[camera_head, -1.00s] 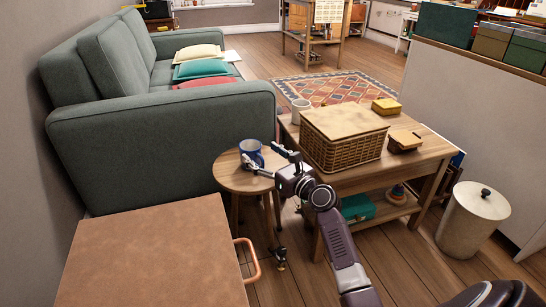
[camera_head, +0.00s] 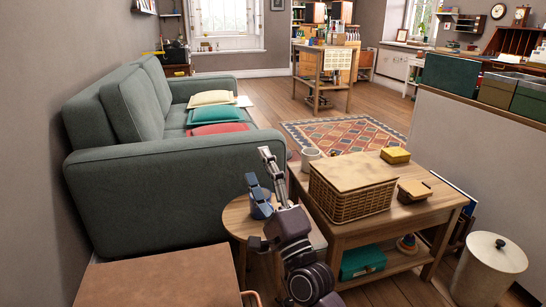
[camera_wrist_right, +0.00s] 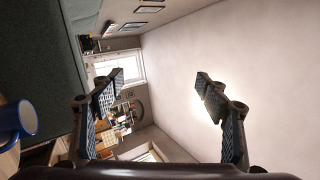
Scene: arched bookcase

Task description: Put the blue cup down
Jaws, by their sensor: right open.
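The blue cup (camera_head: 262,210) stands on the small round wooden stool (camera_head: 234,224), partly hidden in the head view behind my right gripper. The right gripper (camera_head: 258,166) points upward with its fingers spread and nothing between them. In the right wrist view, the open fingers (camera_wrist_right: 160,80) frame only wall and room. The cup's blue rim and pale inside (camera_wrist_right: 18,122) show at the left edge of that view, outside the fingers and apart from them. My left gripper is not in view.
A wooden table (camera_head: 350,228) beside the stool holds a wicker basket (camera_head: 352,190), a white mug (camera_head: 311,157) and yellow boxes. A green sofa (camera_head: 165,195) stands behind the stool. A brown cabinet top (camera_head: 160,280) is at front left. A lidded bin (camera_head: 490,265) is at right.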

